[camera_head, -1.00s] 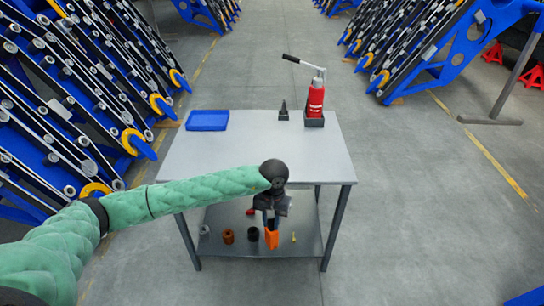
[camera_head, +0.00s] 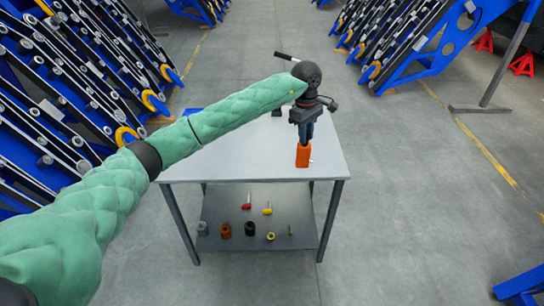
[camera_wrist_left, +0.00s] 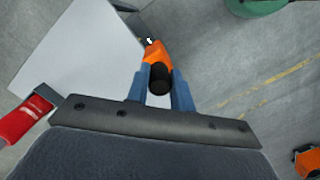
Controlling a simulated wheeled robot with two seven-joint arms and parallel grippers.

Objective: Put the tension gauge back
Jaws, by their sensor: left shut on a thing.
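The tension gauge appears to be the orange tool (camera_head: 303,156) with a black round end, also in the left wrist view (camera_wrist_left: 155,52). My left gripper (camera_head: 305,136) is shut on it, its two blue fingers on either side of the black part in the left wrist view (camera_wrist_left: 159,82). The gauge hangs upright, orange end down, in front of the right part of the tabletop (camera_head: 250,160). I cannot tell whether it touches the table. My right gripper is not in view.
The red jack is mostly hidden behind my left gripper; red shows in the left wrist view (camera_wrist_left: 22,120). A blue tray (camera_head: 190,111) is largely covered by my arm. The lower shelf (camera_head: 285,211) holds several small parts. The tabletop's front middle is clear.

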